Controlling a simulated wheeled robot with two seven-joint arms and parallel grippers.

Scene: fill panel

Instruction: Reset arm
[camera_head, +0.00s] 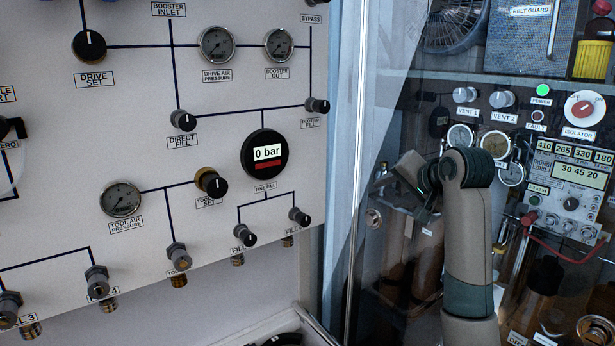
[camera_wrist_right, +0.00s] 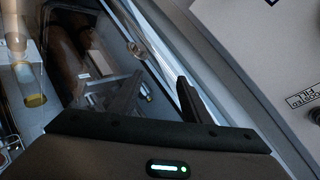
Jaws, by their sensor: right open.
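My right arm (camera_head: 468,235) rises at the right of the head view and bends at its top, with the wrist turned to the left. My right gripper (camera_head: 405,185) is in front of the clear-fronted cabinet, right of the white panel. In the right wrist view the two dark fingers of this gripper (camera_wrist_right: 158,100) stand apart with nothing between them. Neither finger visibly holds anything. My left arm and gripper are not in view.
The white fill panel (camera_head: 130,60) with gauges and knobs fills the left. A 0 bar display (camera_head: 266,155) sits on it. A pale metal frame edge (camera_head: 340,200) divides it from the cabinet. An instrument box (camera_head: 572,185) with a red cable stands at right.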

